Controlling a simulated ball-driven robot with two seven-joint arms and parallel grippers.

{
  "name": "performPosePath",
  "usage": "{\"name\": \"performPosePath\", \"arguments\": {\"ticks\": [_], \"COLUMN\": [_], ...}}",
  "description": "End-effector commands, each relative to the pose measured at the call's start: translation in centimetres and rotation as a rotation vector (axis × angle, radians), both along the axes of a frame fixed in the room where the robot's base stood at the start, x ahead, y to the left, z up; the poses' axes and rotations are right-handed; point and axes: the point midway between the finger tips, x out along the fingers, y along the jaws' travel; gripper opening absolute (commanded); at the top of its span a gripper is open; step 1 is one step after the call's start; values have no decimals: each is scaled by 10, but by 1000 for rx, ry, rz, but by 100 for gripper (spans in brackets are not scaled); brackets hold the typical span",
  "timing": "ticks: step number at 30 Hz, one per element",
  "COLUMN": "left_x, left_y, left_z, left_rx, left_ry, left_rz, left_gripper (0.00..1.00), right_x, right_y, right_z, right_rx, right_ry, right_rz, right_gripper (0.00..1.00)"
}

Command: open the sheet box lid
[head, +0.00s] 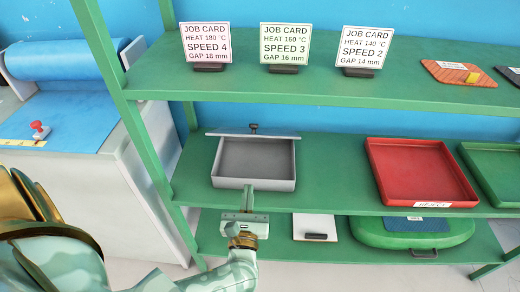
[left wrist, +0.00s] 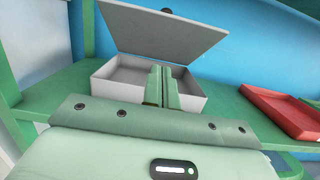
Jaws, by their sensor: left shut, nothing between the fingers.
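The grey sheet box (head: 240,184) sits on the middle green shelf, and it also shows in the left wrist view (left wrist: 110,87). Its lid (head: 226,133) is raised at the back edge, and I look into the grey interior. In the left wrist view the lid (left wrist: 160,35) stands up, leaning back. A dark knob (head: 253,127) is at the lid's far side. My left gripper (head: 248,188) is at the box's front wall; its fingers (left wrist: 161,85) are together and empty. I cannot tell if they touch the box. My right gripper is not in view.
A red tray (head: 376,168) and a green tray (head: 480,165) stand right of the box. Job cards (head: 284,43) stand on the shelf above. A green case (head: 440,240) lies below. A green post (head: 125,95) is left of the box.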

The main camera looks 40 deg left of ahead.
Motion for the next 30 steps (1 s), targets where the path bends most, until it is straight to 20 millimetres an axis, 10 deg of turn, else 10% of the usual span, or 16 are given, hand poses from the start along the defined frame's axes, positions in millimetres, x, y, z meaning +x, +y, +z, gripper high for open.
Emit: {"name": "performPosePath", "arguments": {"ticks": [17,30], "left_x": [87,104], "left_y": [53,63], "left_z": [15,48], "left_rx": [-2,-2], "left_ry": [-6,-3], "left_rz": [-4,-5], "left_gripper": [0,0], "right_x": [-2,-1], "right_y": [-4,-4], "right_z": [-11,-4], "right_rx": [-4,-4], "right_ry": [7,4], "right_rz": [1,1], "right_gripper": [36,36]}}
